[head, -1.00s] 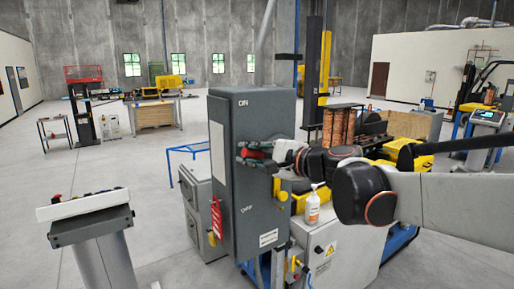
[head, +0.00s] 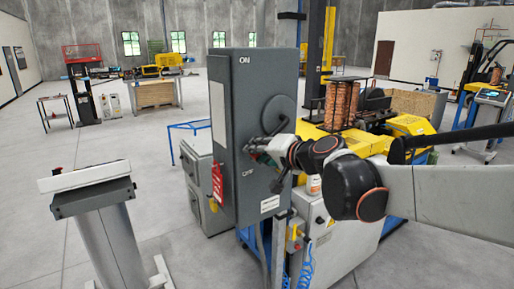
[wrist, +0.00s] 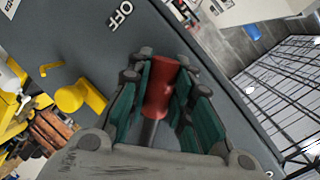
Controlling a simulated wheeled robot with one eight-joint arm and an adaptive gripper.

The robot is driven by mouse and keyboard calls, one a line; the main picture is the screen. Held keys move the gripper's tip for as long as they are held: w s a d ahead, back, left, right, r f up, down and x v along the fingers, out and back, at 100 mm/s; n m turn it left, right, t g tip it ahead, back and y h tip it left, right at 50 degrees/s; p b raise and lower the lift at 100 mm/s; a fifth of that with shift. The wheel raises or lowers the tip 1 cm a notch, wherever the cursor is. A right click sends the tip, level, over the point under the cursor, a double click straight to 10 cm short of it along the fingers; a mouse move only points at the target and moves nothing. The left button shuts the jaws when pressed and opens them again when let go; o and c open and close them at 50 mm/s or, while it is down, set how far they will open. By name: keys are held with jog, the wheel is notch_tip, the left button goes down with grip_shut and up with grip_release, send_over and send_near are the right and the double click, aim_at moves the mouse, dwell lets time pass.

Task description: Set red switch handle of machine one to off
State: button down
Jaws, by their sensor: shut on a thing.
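The grey switch cabinet (head: 232,110) stands in the middle of the head view, with ON at its top and OFF lower on the same face. The red switch handle (wrist: 159,88) shows in the wrist view between the green finger pads. My gripper (wrist: 158,92) is shut on it, a pad on each side. The OFF label (wrist: 120,16) lies just beyond the handle's end in the wrist view. In the head view my gripper (head: 258,150) is at the cabinet's right face, low on the round dial (head: 285,115), and mostly hides the handle.
A red tag (head: 217,182) hangs on the cabinet. A slanted console (head: 90,185) stands front left. Yellow machinery with copper coils (head: 340,105) is behind the arm. Open floor lies to the left.

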jog(key=shift+w+d+f+n+h+b, duration=0.25)
jog(key=shift+d+f+n, duration=0.15)
jog(key=shift+f, duration=0.1)
jog(key=shift+w+d+f+n+h+b, duration=0.15)
jog(key=shift+d+f+n+b, duration=0.1)
jog(key=shift+f+n, duration=0.2)
jog(key=shift+s+f, duration=0.1)
jog(key=c, duration=1.4)
grip_release()
jog(key=v, duration=1.2)
jog(key=shift+f, duration=0.1)
jog(key=shift+f, duration=0.1)
jog(key=s+d+f+g+h+b, duration=0.1)
jog(key=s+d+f+b, duration=0.3)
jog(key=f, duration=0.9)
jog(key=s+d+f+n+g+h+b, duration=0.1)
jog(key=s+d+f+h+b, duration=0.3)
jog(key=s+f+b, duration=0.5)
jog(key=s+d+f+n+g+h+b, duration=0.1)
jog(key=s+d+f+g+h+b, duration=0.2)
jog(key=f, duration=1.3)
jog(key=shift+s+d+f+b, duration=0.1)
jog(key=shift+s+d+b, duration=0.25)
jog(key=shift+s+b, duration=0.4)
jog(key=shift+s+d+f+b, duration=0.1)
jog(key=shift+s+d+b, duration=0.3)
jog(key=shift+s, duration=0.7)
jog(key=shift+s+d+f+b, duration=0.1)
jog(key=shift+s+d+b, duration=0.15)
jog(key=shift+s+b, duration=0.55)
